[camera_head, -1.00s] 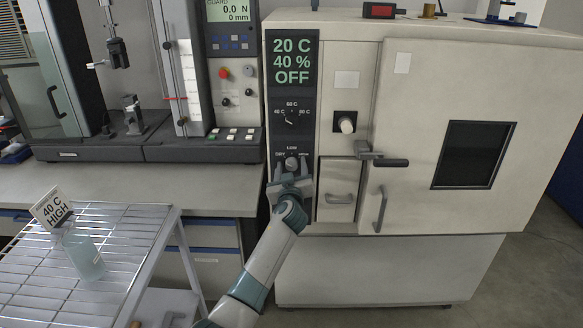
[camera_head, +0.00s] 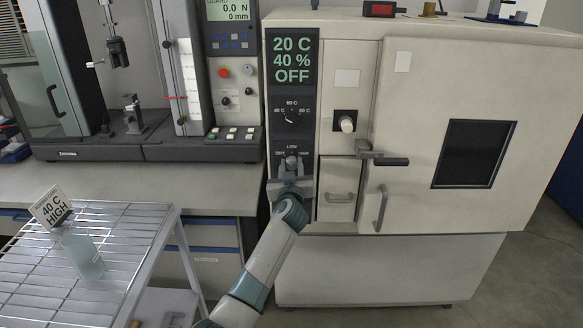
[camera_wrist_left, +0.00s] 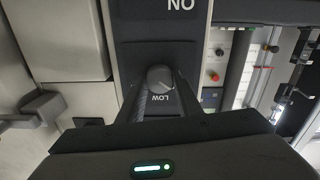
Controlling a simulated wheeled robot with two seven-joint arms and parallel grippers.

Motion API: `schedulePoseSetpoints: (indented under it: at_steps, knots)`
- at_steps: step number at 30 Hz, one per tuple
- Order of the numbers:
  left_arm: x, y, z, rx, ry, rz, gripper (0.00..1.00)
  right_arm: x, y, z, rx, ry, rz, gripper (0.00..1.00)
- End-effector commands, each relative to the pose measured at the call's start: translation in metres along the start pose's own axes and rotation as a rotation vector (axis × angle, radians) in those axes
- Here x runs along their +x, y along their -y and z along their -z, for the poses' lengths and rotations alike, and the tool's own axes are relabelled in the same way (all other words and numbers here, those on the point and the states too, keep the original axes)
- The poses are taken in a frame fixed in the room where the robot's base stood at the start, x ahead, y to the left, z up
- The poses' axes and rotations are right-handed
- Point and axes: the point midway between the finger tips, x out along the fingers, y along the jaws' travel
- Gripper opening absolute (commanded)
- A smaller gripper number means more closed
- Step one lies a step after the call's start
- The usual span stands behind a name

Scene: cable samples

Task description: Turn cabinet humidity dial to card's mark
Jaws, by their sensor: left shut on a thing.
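The cabinet's humidity dial (camera_head: 291,162) is a small grey knob low on the black control panel, under the word LOW. It also shows in the left wrist view (camera_wrist_left: 160,78), with LOW upside down beside it. My left gripper (camera_head: 290,168) is shut on this dial, one finger on each side. The dial's pointer is too small to read surely. The card (camera_head: 51,206) reads "40 C HIGH" and stands at the clear bottle (camera_head: 83,254) on the wire rack. The panel display (camera_head: 292,60) reads 20 C, 40 %, OFF. My right gripper is not in view.
The temperature dial (camera_head: 291,116) sits above, marked 40, 60 and 80 C. To the right are a white-tipped knob (camera_head: 346,124), a small drawer (camera_head: 338,188) and the door latch (camera_head: 382,156). A test machine's key row (camera_head: 232,133) is close on the left.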

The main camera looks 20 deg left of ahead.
Motion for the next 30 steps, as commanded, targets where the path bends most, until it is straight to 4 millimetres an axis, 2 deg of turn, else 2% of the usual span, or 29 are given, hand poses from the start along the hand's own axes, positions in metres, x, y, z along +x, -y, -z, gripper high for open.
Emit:
schedulePoseSetpoints:
  at_steps: [11,26,30]
  knots:
    - [0.000,-0.001,-0.002,0.310,0.002,0.001,0.09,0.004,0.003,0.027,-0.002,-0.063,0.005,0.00]
    - [0.000,-0.002,-0.002,0.786,0.003,0.000,0.09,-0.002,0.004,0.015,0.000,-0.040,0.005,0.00]
    - [0.000,-0.002,-0.002,0.920,0.004,0.000,0.09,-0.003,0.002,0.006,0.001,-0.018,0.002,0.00]
